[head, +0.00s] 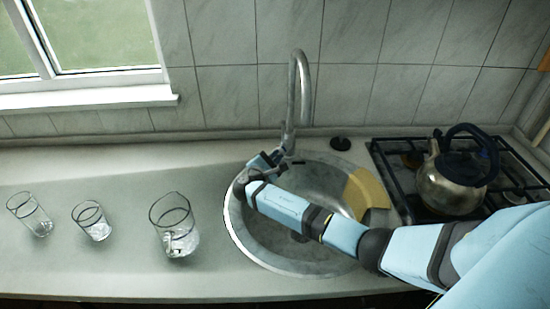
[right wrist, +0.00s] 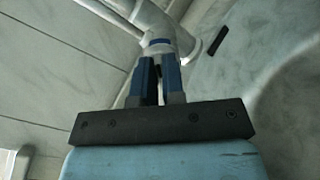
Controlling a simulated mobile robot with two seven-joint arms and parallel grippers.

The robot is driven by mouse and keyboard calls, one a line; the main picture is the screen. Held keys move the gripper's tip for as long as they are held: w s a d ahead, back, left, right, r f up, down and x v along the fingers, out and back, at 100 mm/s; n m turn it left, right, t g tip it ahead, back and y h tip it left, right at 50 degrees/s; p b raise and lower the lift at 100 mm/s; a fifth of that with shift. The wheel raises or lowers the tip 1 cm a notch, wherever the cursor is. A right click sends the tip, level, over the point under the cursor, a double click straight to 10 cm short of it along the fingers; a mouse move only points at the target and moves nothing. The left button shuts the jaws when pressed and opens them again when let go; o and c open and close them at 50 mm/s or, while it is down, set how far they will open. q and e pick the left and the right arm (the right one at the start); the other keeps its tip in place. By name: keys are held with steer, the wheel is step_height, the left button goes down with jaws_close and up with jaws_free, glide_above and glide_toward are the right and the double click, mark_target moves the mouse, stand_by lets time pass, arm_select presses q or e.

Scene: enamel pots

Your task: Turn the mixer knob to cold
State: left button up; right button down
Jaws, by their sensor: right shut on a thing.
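The mixer tap (head: 303,90) is a tall grey metal tap with a curved spout behind the round sink. My right arm reaches in from the right over the sink, and its gripper (head: 277,158) is at the tap's lower body. In the right wrist view the right gripper (right wrist: 158,70) has its two blue-and-grey fingers close together at a metal part of the tap (right wrist: 152,18). It is shut on the mixer knob, which is mostly hidden by the fingers, so its angle cannot be told. My left gripper is not in view.
The steel sink (head: 240,235) lies under my arm, with a yellow cloth-like piece (head: 368,190) on its right rim. Three glasses stand on the left counter, the largest (head: 175,225) nearest the sink. A kettle (head: 452,185) sits on the stove (head: 400,160) at right.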

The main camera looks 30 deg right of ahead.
steer(key=c, duration=1.2)
jaws_free()
steer(key=b+v, duration=0.1)
steer(key=v, duration=1.2)
steer(key=shift+s+a, duration=0.2)
steer(key=shift+a, duration=0.2)
